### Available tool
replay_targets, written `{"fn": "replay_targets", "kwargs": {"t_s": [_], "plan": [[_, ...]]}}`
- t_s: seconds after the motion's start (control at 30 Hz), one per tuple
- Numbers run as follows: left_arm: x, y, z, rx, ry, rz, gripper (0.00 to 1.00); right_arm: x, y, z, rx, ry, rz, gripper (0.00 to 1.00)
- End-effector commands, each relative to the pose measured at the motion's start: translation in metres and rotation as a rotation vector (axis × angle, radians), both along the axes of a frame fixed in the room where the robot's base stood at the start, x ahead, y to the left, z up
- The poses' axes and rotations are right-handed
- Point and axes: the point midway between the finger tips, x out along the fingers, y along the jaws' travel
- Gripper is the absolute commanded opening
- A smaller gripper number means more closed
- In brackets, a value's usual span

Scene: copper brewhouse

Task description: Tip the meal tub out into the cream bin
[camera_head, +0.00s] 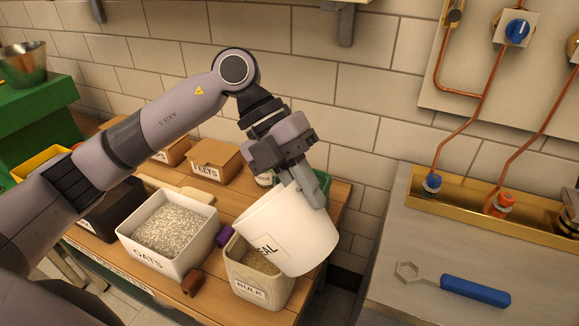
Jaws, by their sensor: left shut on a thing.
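The white meal tub (305,232) is tilted in the air over the cream bin, its dark lettering partly visible and slanted. My left gripper (308,192) is shut on the tub's upper wall. The cream bin (262,291), labelled BULK, stands upright on the wooden table below the tub. Some tan grainy material shows inside the bin; the tub covers part of its opening. I cannot see inside the tub, nor tell whether anything is pouring. My right gripper is not in view.
A white OATS bin (157,256) full of pale flakes stands left of the cream bin. A brown block (192,283) and a purple block (225,236) lie between them. A FELTS box (215,161) stands behind. A blue-handled wrench (474,291) lies on the right counter.

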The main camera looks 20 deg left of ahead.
Motion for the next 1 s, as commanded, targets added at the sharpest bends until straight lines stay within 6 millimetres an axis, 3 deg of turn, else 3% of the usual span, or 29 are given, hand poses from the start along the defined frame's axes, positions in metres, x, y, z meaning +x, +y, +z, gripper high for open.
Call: {"fn": "replay_targets", "kwargs": {"t_s": [0.17, 0.3, 0.6, 1.0], "plan": [[-0.004, -0.016, 0.004, 0.236, -0.07, -0.005, 0.0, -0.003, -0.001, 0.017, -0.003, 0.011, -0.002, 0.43], [-0.005, -0.021, -0.011, 0.418, -0.118, -0.005, 0.0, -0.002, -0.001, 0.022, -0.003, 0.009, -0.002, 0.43], [-0.005, -0.022, -0.045, 0.755, -0.205, 0.0, 0.0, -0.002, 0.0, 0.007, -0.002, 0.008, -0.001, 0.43], [-0.005, -0.019, -0.051, 0.844, -0.227, 0.003, 0.0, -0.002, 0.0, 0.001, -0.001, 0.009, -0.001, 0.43]]}}
